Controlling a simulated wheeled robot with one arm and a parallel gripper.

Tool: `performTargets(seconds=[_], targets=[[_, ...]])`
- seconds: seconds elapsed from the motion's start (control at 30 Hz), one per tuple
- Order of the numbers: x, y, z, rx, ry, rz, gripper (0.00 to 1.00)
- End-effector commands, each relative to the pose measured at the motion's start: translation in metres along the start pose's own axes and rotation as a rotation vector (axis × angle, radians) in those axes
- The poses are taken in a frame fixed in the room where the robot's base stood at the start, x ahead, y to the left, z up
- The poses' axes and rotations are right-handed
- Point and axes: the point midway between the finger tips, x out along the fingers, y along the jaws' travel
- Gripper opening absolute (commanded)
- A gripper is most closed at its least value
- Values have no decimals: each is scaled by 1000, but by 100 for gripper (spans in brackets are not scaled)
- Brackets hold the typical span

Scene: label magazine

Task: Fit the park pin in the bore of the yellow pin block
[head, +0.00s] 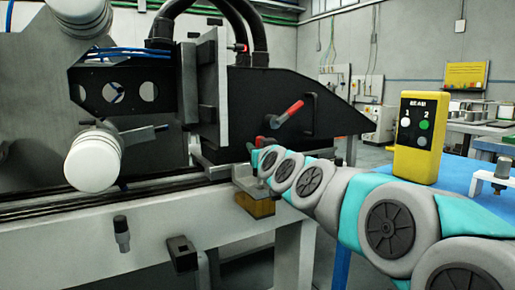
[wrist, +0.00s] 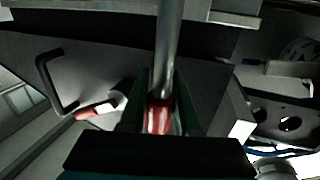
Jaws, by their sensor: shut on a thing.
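My gripper (wrist: 158,105) is shut on a grey metal rod with a red end (wrist: 157,118), which looks like the park pin. The shaft (wrist: 170,45) runs up from between the dark green fingers to the top of the wrist view. In the head view my gripper (head: 259,150) is at the machine's front rail, largely hidden by my arm. The yellow pin block (head: 257,207) sits below it on the front of the machine bed, partly behind my arm. Its bore is not visible, and I cannot tell how the pin lines up with it.
A red-handled lever (head: 287,114) is on the black plate just above my gripper. The grey rail bed (head: 100,231) runs left. A yellow control box (head: 421,137) stands on the blue table (head: 463,176) at right. A black handle (wrist: 55,80) shows in the wrist view.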

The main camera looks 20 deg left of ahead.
Motion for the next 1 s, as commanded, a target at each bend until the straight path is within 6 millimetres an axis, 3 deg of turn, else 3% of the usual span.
performTargets(seconds=[1.0], targets=[[0,0,24,0,0,0,0]])
